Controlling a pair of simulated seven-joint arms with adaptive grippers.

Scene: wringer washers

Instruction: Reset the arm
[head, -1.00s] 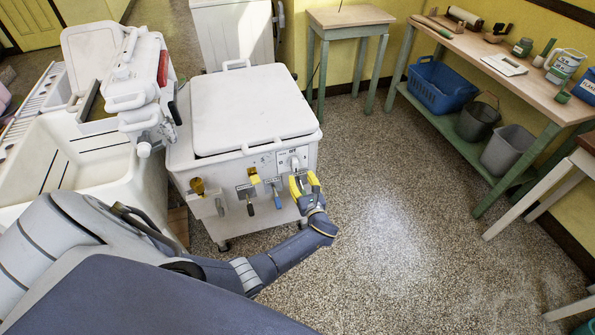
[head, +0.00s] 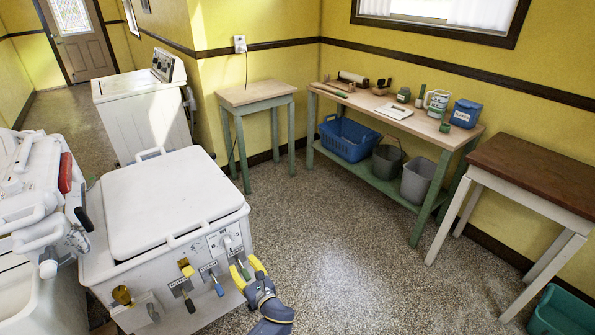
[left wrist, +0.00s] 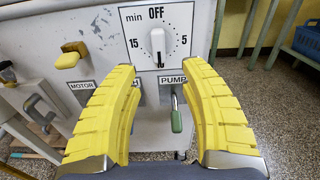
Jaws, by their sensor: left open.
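My left gripper (head: 246,271) is open and empty in front of the washer's control panel, at its right end. In the left wrist view its two yellow fingers (left wrist: 166,105) stand apart, below the white timer knob (left wrist: 158,46) marked OFF. The green-tipped PUMP lever (left wrist: 176,115) shows between the fingers and hangs down. The yellow MOTOR lever (left wrist: 70,58) is to the left of the fingers. The white washer (head: 170,205) has its lid closed. I cannot tell whether a finger touches anything. My right gripper is not in view.
A white wringer (head: 32,190) stands at the left. A small table (head: 256,94) and a green workbench (head: 448,141) with tools, a blue basket (head: 348,138) and buckets stand along the back wall. A brown-topped table (head: 535,175) is at the right. The floor between is clear.

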